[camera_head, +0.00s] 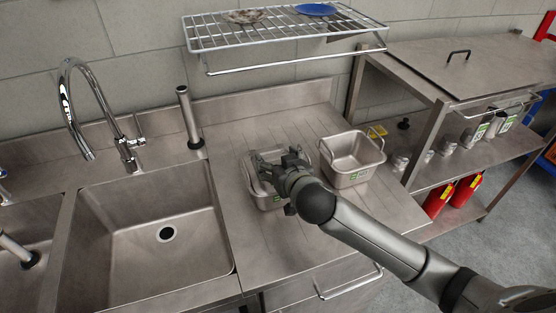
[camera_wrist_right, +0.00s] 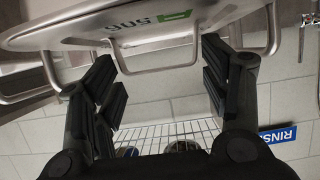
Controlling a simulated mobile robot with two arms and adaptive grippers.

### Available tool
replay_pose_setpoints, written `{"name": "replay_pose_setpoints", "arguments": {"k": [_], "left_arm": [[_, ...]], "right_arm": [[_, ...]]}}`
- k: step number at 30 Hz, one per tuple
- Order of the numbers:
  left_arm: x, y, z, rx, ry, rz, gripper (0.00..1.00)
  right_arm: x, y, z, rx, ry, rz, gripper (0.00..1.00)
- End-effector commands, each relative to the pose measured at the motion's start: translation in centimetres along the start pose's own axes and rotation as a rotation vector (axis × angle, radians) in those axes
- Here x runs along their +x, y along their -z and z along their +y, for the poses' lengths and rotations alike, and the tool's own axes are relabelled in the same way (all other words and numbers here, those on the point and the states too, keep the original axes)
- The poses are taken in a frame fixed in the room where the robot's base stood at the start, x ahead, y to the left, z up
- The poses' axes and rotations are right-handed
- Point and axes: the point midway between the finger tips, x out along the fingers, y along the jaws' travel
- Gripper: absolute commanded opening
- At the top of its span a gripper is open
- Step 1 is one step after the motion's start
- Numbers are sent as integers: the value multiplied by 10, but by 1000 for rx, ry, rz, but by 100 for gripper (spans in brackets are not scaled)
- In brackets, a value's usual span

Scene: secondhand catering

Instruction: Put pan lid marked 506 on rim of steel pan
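The fingers stand wide apart; I see no clear grip. A second steel pan (camera_head: 350,179), open and empty with wire handles, stands to the right. My left gripper is out of view.
A sink (camera_head: 155,277) with a tall faucet (camera_head: 68,95) lies to the left. A steel tube (camera_head: 189,120) stands behind the sink. A wire rack (camera_head: 285,33) with plates hangs above the drainboard. A steel shelf unit (camera_head: 470,160) stands at right. The drainboard's front is clear.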

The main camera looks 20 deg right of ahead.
Motion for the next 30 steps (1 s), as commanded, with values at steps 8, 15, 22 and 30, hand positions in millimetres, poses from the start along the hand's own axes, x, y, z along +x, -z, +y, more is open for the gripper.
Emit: {"name": "replay_pose_setpoints", "arguments": {"k": [8, 15, 22, 30], "left_arm": [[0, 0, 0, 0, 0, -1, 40], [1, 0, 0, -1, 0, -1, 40], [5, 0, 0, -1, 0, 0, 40], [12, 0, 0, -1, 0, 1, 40]], "right_arm": [[0, 0, 0, 0, 0, 0, 89], [-2, 0, 0, 0, 1, 1, 89], [-24, -1, -1, 1, 2, 1, 89], [-72, -1, -1, 1, 2, 1, 89]]}}
